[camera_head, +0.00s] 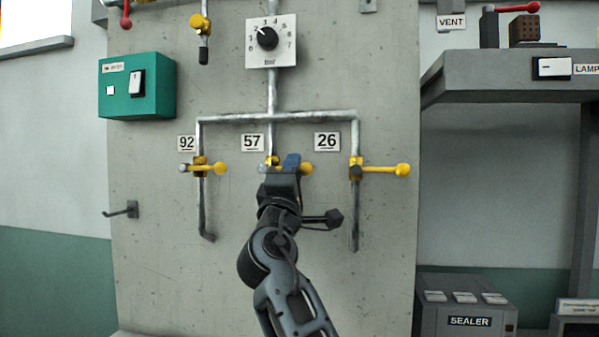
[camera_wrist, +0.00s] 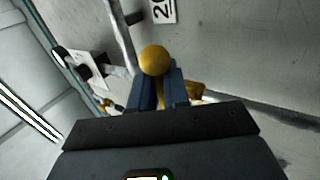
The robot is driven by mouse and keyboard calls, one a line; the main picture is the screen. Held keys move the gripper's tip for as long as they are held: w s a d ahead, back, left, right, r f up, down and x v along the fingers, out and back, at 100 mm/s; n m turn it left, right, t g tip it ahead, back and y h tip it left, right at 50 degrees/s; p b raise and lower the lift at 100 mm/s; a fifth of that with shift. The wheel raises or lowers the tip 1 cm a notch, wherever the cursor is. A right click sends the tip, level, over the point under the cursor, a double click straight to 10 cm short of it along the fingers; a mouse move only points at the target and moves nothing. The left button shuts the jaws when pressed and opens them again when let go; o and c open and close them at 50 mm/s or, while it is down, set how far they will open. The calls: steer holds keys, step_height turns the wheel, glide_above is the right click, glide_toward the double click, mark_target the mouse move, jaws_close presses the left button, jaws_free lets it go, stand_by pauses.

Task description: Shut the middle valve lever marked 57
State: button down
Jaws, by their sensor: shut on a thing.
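The middle valve (camera_head: 271,161) sits on a vertical pipe just below the plate marked 57 (camera_head: 252,142). Its yellow lever reaches to the right, level in the head view, and ends in a yellow ball (camera_head: 306,169). How far it also sticks out from the wall I cannot tell. My gripper (camera_head: 291,163) is shut on this lever, between valve body and ball, hiding the lever's middle. In the wrist view the ball (camera_wrist: 155,60) shows just beyond the blue fingers of my gripper (camera_wrist: 159,88), with yellow parts to the right, partly hidden.
The valve marked 92 (camera_head: 200,167) is to the left and the valve marked 26 (camera_head: 356,168) to the right, both with yellow levers. A dial (camera_head: 271,42) and a green switch box (camera_head: 137,86) are above. A hook (camera_head: 124,210) sticks out at lower left.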

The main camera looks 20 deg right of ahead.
steer(key=shift+a, duration=0.1)
stand_by(0.3)
steer(key=c, duration=1.3)
jaws_free()
steer(key=shift+c, duration=0.2)
steer(key=b+v, duration=0.2)
steer(key=v, duration=0.5)
steer(key=shift+s+f, duration=0.2)
steer(key=shift+s, duration=0.1)
steer(key=shift+a, duration=0.15)
